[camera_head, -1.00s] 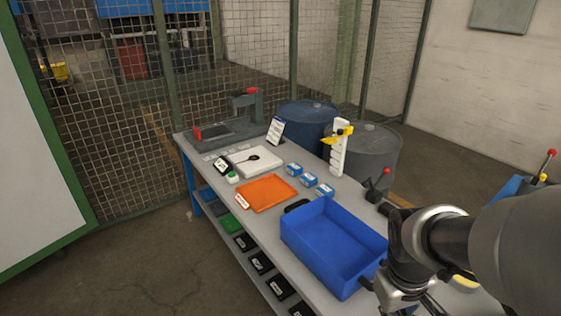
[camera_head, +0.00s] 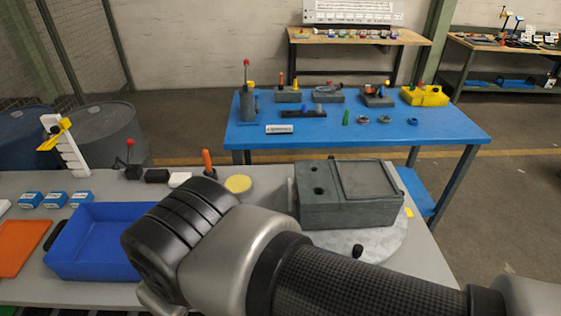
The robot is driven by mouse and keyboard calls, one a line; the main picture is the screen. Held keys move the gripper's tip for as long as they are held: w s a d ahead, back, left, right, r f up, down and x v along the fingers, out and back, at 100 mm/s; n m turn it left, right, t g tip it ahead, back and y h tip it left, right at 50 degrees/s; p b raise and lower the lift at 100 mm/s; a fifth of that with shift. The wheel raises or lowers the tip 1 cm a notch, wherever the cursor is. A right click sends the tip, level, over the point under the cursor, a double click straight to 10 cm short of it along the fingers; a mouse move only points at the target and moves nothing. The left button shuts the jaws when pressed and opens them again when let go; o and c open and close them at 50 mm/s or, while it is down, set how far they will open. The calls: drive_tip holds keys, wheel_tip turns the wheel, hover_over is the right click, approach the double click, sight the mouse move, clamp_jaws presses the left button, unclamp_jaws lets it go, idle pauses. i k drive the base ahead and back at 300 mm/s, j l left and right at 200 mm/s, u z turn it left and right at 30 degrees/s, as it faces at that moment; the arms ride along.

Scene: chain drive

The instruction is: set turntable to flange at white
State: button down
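The turntable (camera_head: 385,246) is a round, light grey plate at the right end of the grey bench. A dark grey housing (camera_head: 326,210) stands on it, with two round holes in its top at the left and a raised rectangular panel at the right. A small black knob (camera_head: 358,251) shows at the plate's front edge, and a small yellow mark (camera_head: 409,212) at its right. I cannot make out a flange or a white mark. My arm crosses the foreground and covers the front of the turntable. My gripper is not visible.
On the grey bench are a blue bin (camera_head: 95,262), an orange tray (camera_head: 14,246), small blue boxes (camera_head: 55,200), a white stepped stand (camera_head: 68,152) and a yellow disc (camera_head: 238,184).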

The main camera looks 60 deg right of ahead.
sight(353, 208)
drive_tip(key=l+z, duration=0.15)
drive_tip(key=z, duration=2.25)
drive_tip(key=j+z, duration=0.15)
drive_tip(key=z, duration=0.15)
drive_tip(key=j+z, duration=0.15)
drive_tip(key=z, duration=0.2)
